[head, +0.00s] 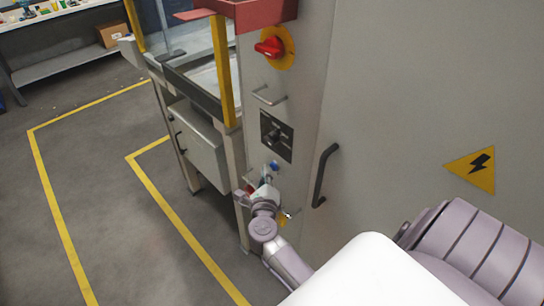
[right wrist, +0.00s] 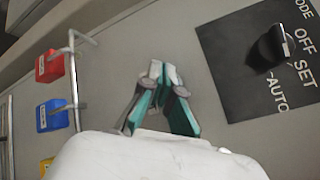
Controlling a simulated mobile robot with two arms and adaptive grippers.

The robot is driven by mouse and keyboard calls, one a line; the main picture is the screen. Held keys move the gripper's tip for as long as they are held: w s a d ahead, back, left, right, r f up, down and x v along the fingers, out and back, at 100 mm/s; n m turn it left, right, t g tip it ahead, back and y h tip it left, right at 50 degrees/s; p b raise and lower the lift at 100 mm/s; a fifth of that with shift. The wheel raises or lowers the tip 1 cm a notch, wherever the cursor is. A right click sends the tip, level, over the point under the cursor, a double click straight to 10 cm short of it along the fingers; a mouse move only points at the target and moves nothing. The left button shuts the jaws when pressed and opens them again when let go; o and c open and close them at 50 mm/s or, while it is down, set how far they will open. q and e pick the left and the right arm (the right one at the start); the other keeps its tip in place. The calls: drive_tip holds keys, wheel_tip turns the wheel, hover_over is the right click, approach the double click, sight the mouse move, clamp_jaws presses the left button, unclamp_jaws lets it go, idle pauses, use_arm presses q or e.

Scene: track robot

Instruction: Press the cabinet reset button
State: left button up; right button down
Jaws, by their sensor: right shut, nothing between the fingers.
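The grey cabinet (head: 380,90) stands in front of me. A small round blue button (head: 274,166) shows on its narrow face, just below a black selector plate (head: 276,136). I cannot read a label on it. My right gripper (head: 267,183) is at this face, right below the blue button; I cannot tell if it touches. In the right wrist view the teal-padded fingers (right wrist: 160,72) are shut and empty, pointing at the panel. The blue button does not show there, perhaps hidden behind the fingers. The selector plate (right wrist: 270,62) is to their right. My left gripper is not in view.
Red (right wrist: 50,66), blue (right wrist: 52,114) and yellow (right wrist: 47,165) padlock-like blocks hang by a metal rod near the gripper. A red rotary switch (head: 269,47), a small metal handle (head: 268,96) and a black door handle (head: 325,175) stick out. Yellow-framed machine (head: 222,70) at left.

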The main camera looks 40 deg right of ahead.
drive_tip(key=shift+d, duration=0.55)
drive_tip(key=shift+a, duration=0.1)
idle(0.5)
drive_tip(key=shift+a, duration=0.85)
drive_tip(key=shift+s+a, duration=0.15)
drive_tip(key=shift+a, duration=1.1)
drive_tip(key=shift+s+a, duration=0.1)
drive_tip(key=shift+a, duration=1.15)
